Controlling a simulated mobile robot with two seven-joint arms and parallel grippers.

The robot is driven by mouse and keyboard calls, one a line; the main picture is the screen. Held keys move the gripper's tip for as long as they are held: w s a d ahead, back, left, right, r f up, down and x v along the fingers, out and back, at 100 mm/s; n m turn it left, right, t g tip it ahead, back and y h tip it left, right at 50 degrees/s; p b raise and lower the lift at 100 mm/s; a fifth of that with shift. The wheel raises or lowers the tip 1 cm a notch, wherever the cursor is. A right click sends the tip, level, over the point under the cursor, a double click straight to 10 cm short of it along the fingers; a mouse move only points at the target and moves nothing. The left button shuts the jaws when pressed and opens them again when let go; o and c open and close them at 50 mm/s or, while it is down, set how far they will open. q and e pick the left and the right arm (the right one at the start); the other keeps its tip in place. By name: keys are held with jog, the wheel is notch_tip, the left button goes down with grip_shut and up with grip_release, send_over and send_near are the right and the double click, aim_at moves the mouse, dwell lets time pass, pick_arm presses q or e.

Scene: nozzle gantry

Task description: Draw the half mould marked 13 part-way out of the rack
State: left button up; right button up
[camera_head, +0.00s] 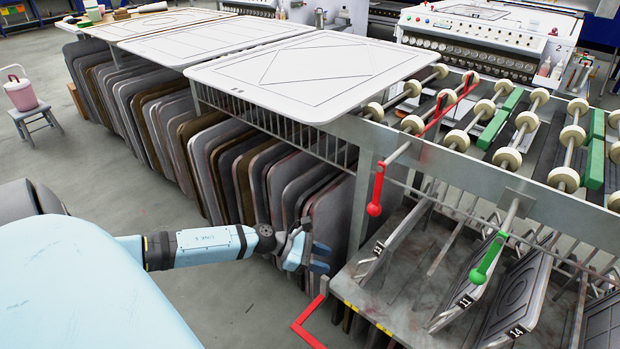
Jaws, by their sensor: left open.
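The half mould (399,238) at the left end of the lower rack (392,312) leans to one side. Its small dark label appears to read 13. My left gripper (319,258) is open and empty, just left of the rack, apart from this mould and in front of the stored grey panels. The half mould marked 11 (496,263) and the half mould marked 14 (525,292) lean in the same rack to the right. My right gripper is not in view.
A red-handled lever (376,190) and a green-handled lever (490,260) hang in front of the rack. A red bracket (309,323) sticks out at its left front corner. The roller bench frame (450,170) lies above. Open floor (235,310) lies at lower left.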

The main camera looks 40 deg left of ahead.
aim_at(356, 271)
pick_arm(q)
jog(key=b+x, duration=0.1)
jog(key=x, duration=0.9)
jog(key=shift+s, duration=0.1)
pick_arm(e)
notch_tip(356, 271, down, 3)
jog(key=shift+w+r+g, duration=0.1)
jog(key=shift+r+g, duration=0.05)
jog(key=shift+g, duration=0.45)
pick_arm(q)
grip_shut()
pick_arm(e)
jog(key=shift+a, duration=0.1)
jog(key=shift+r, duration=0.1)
